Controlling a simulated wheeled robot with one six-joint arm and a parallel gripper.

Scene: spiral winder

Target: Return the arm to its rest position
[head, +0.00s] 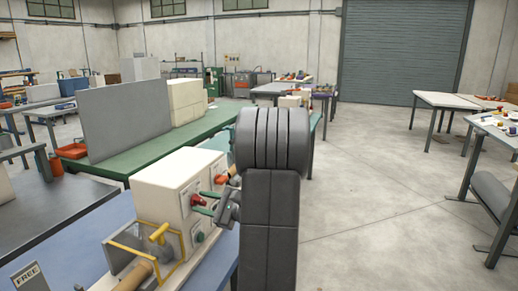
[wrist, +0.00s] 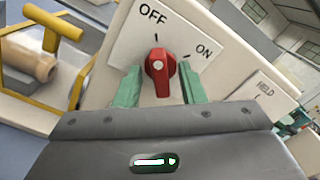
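My gripper (wrist: 159,72) is open, its two green fingers standing on either side of a red rotary knob (wrist: 158,70), with a gap on each side. The knob sits on a white plate (wrist: 185,30) marked OFF at the upper left and ON at the right. The knob's upper end points up in the wrist view, toward the OFF mark. In the head view my gripper (head: 204,203) is at the front face of the cream control box (head: 170,180). My dark arm partly hides that face.
A yellow-framed winder (head: 145,260) with a tan roll stands left of the box on a blue bench top (head: 90,222). A FREE sign (head: 27,276) is at lower left. A second plate reads HELD (wrist: 265,90). Floor to the right (head: 370,200) is clear.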

